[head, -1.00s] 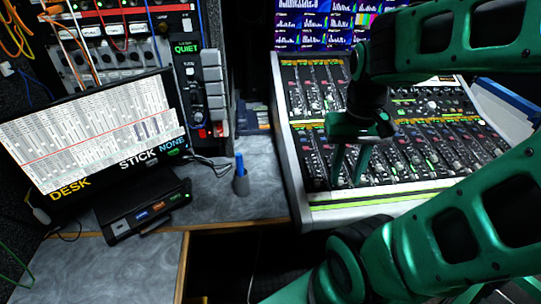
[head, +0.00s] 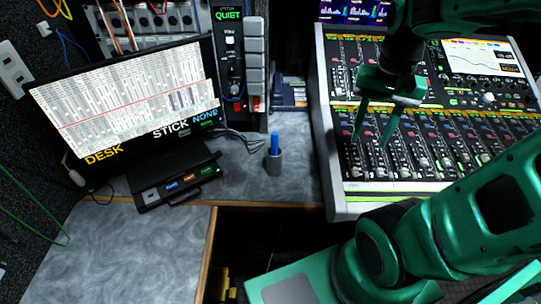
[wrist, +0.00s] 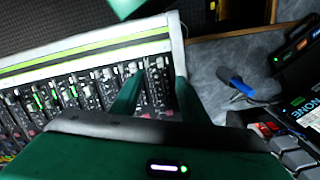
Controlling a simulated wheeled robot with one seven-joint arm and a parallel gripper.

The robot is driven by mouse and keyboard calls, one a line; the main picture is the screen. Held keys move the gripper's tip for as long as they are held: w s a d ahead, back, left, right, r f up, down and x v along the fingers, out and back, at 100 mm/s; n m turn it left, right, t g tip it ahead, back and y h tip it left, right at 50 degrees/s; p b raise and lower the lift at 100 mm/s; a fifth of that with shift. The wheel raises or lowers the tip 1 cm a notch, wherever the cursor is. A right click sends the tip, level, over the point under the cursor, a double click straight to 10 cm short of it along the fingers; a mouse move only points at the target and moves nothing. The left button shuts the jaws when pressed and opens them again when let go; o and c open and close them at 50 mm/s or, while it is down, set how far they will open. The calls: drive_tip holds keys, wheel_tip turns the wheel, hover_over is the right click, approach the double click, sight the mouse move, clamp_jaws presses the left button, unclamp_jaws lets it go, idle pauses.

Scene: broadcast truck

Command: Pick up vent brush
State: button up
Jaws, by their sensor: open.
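The vent brush is most likely the small upright item with a blue top (head: 274,145) and a grey lower part. It stands on the grey desk, left of the mixing console, in the head view. In the wrist view its blue part (wrist: 241,88) shows right of my fingers. I cannot tell whether the grey part is its own base or a holder. My gripper (head: 371,143) is open and empty above the console's left faders, to the right of the brush and apart from it. Both fingers (wrist: 157,85) also show in the wrist view.
The mixing console (head: 345,207) has a raised left side beside the desk (head: 140,240). A monitor (head: 130,100) and a small black box with lit buttons (head: 178,188) stand left of the brush. A dark gap opens below the desk's front edge. Desk around the brush is clear.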

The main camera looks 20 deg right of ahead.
drive_tip(key=w+a+m, duration=0.3)
drive_tip(key=w+a, duration=0.3)
drive_tip(key=w, duration=0.5)
drive_tip(key=m, duration=0.3)
hover_over(274, 133)
drive_tip(key=shift+s+d+f, duration=0.1)
drive_tip(key=shift+d+f, duration=0.05)
drive_tip(key=shift+f, duration=0.45)
drive_tip(key=shift+s+d+f, duration=0.1)
drive_tip(key=shift+d+f, duration=0.05)
drive_tip(key=shift+f, duration=0.45)
drive_tip(key=shift+w+a+f, duration=0.2)
drive_tip(key=shift+a+f, duration=0.05)
drive_tip(key=shift+f, duration=5.25)
clamp_jaws()
